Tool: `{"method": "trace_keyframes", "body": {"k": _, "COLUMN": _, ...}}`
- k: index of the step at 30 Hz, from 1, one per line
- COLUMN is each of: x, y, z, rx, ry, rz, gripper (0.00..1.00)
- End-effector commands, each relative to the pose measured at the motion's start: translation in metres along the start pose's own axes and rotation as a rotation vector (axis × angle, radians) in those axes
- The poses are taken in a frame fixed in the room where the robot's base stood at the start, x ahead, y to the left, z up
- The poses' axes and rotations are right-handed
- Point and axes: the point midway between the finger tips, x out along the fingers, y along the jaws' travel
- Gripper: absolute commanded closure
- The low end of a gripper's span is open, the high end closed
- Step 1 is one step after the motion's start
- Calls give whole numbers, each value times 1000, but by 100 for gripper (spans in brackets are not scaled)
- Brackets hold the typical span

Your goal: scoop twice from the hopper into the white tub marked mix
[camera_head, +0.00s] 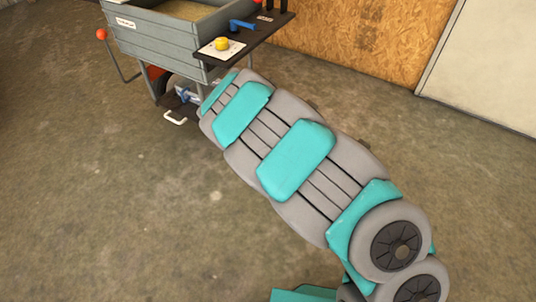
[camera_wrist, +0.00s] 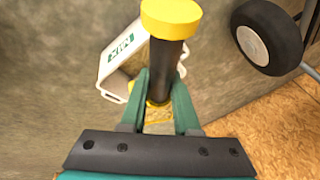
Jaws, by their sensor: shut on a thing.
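The hopper (camera_head: 165,45) is a grey, ribbed bin at the top left of the head view, with tan grain (camera_head: 185,9) inside. In the wrist view my gripper (camera_wrist: 162,84) is shut on the dark handle of a scoop (camera_wrist: 166,58), which has a yellow end cap. More yellow shows between and beside the fingers; the scoop's bowl cannot be made out. The white tub (camera_wrist: 116,72) with a green MIX label is behind the handle, to its left, and partly covered by it. What the tub holds is hidden. In the head view my arm hides the gripper.
A dark shelf (camera_head: 262,36) on the hopper's right side carries a white plate with a yellow knob (camera_head: 222,44) and a blue lever (camera_head: 242,25). A red-tipped rod (camera_head: 102,35) sticks out left. A wheel (camera_wrist: 264,38) stands right in the wrist view. Open floor lies left.

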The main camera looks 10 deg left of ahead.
Motion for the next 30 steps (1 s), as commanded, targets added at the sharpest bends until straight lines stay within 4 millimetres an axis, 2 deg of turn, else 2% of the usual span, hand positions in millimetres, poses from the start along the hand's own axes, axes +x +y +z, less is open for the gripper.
{"method": "trace_keyframes", "body": {"k": 27, "x": 54, "y": 16, "z": 9, "rx": 44, "ry": -175, "rz": 25, "gripper": 100}}
{"method": "trace_keyframes", "body": {"k": 30, "x": 56, "y": 15, "z": 6, "rx": 54, "ry": -202, "rz": 26, "gripper": 100}}
